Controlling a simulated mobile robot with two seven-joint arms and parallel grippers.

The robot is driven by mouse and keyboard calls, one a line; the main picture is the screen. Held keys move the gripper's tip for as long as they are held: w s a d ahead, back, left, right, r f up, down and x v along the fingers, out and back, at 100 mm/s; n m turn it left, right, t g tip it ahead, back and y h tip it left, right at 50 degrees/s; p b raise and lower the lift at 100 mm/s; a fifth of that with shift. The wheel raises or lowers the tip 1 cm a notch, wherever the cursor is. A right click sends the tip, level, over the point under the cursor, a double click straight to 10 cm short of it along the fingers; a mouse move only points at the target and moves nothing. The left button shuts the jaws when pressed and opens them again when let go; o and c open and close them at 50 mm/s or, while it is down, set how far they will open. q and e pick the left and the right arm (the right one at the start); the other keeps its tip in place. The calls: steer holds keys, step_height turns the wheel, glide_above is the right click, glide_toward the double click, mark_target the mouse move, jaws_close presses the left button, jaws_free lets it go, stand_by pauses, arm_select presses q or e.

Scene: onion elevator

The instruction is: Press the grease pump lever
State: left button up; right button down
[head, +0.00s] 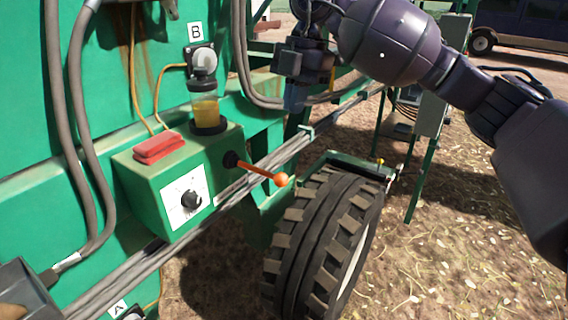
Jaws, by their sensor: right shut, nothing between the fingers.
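The grease pump lever (262,171) is an orange rod with a round ball end. It sticks out from a black pivot on the right side of a green pump box (150,185), slanting slightly down to the right. A clear reservoir with yellow grease (205,108) stands on the box. My right gripper (296,100) is shut and empty. It shows above the lever in the picture, in front of the green machine, and does not touch the lever.
The box carries a red block (158,148) and a black dial (191,199). A large tyre (322,245) stands right below the lever. Grey hoses (72,130) hang at the left, and metal pipes (140,272) run below the box. Open ground lies at the right.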

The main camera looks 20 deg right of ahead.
glide_toward(281, 176)
steer(key=x, duration=0.6)
steer(key=shift+s+a+f+p, duration=0.1)
steer(key=shift+s+p, duration=0.05)
steer(key=shift+p, duration=0.25)
steer(key=shift+f, duration=0.45)
steer(key=shift+f, duration=0.1)
